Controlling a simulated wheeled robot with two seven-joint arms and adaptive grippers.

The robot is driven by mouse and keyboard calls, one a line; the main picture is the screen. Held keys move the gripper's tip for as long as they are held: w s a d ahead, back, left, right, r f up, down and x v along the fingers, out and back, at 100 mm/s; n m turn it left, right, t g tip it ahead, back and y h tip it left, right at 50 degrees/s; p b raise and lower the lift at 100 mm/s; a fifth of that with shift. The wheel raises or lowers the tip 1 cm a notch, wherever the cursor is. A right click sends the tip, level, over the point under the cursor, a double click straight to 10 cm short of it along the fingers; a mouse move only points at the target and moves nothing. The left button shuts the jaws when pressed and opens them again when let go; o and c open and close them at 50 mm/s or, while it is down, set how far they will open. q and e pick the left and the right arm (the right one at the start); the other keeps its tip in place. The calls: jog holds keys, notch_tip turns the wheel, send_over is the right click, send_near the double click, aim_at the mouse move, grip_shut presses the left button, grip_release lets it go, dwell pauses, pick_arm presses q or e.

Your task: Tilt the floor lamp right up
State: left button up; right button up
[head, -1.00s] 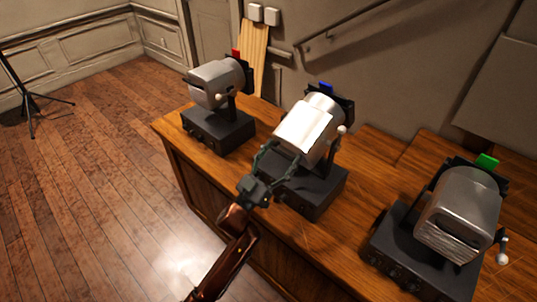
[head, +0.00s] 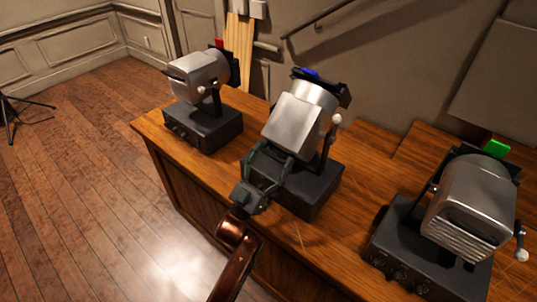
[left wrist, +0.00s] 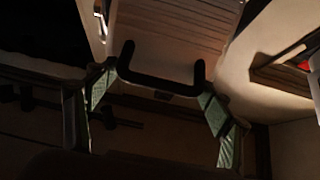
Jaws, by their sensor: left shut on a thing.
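Three silver lamp heads stand on dark control boxes on a wooden desk (head: 160,147). The middle lamp (head: 296,122) has a blue tag (head: 306,73) and a white knob at its right side. It leans with its front toward me. My left gripper (head: 273,161) is at the lower front of this middle lamp. In the left wrist view its two green-padded fingers (left wrist: 158,90) are at the ends of a black U-shaped handle (left wrist: 160,83) below the slatted lamp face. The fingers hide part of the handle. My right gripper is not in view.
The left lamp (head: 197,73) has a red tag. The right lamp (head: 470,205) has a green tag. Black boxes with dials sit under them. A dark tripod (head: 14,108) stands at far left. The floor left of the desk is clear.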

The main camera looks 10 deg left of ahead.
pick_arm(q)
jog(key=shift+w+d+f, duration=0.15)
jog(key=shift+d+f, duration=0.05)
jog(key=shift+f, duration=0.6)
jog(key=o, duration=1.4)
jog(key=shift+r, duration=0.1)
jog(key=shift+a, duration=0.1)
jog(key=v, duration=1.2)
jog(key=shift+r, duration=0.15)
